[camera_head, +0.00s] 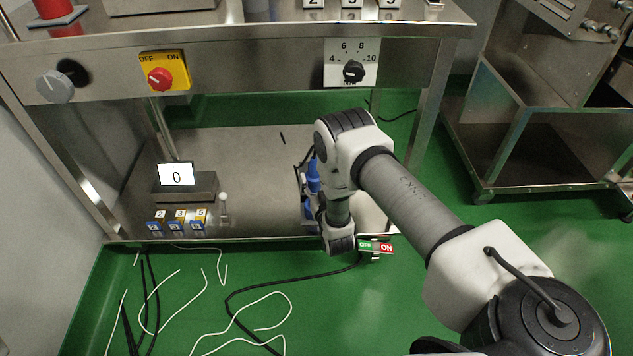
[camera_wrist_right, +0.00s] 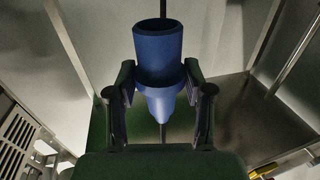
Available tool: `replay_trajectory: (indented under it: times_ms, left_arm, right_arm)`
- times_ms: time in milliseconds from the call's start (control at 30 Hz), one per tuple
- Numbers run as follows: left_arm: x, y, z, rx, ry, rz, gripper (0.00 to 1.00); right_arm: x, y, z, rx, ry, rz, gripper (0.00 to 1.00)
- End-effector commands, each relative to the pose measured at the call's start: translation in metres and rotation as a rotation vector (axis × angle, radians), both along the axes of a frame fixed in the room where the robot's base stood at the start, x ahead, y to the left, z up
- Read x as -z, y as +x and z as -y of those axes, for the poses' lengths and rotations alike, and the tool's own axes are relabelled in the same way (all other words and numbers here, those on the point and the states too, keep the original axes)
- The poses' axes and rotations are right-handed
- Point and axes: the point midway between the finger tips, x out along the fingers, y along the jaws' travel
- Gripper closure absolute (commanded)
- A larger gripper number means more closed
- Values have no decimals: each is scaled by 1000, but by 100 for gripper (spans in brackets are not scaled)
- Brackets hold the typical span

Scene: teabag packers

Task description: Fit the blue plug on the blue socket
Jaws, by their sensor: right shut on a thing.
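The blue plug (camera_wrist_right: 158,62) is a blue cylinder with a narrower, tapering lower end in the right wrist view. My right gripper (camera_wrist_right: 160,82) is shut on it, one finger on each side, and a dark cable shows behind it. In the head view my right arm reaches in front of the steel bench and hides most of the gripper. Blue parts (camera_head: 313,177) show just left of my wrist; I cannot tell plug from socket there. No blue socket can be made out for certain. My left gripper is not in view.
The bench's lower shelf (camera_head: 240,150) carries a small display (camera_head: 177,174) reading 0. A green and red OFF/ON switch (camera_head: 376,247) is close to my arm. Black and white cables lie on the green floor (camera_head: 400,310). A steel stand (camera_head: 510,150) is at right.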

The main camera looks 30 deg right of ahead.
Motion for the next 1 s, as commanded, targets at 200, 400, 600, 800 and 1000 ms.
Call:
replay_trajectory:
  times_ms: [200, 400, 600, 800, 1000]
  left_arm:
    - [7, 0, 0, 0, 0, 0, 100]
    - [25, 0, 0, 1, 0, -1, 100]
    - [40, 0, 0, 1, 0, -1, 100]
    - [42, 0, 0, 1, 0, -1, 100]
    - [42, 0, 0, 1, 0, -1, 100]
  right_arm:
    - [11, 0, 0, 0, 0, 1, 87]
    - [35, -1, 0, 0, 0, 0, 87]
    - [54, 0, 0, 0, 0, 2, 87]
    - [59, 0, 0, 0, 1, 1, 87]
    - [58, 0, 0, 0, 1, 1, 87]
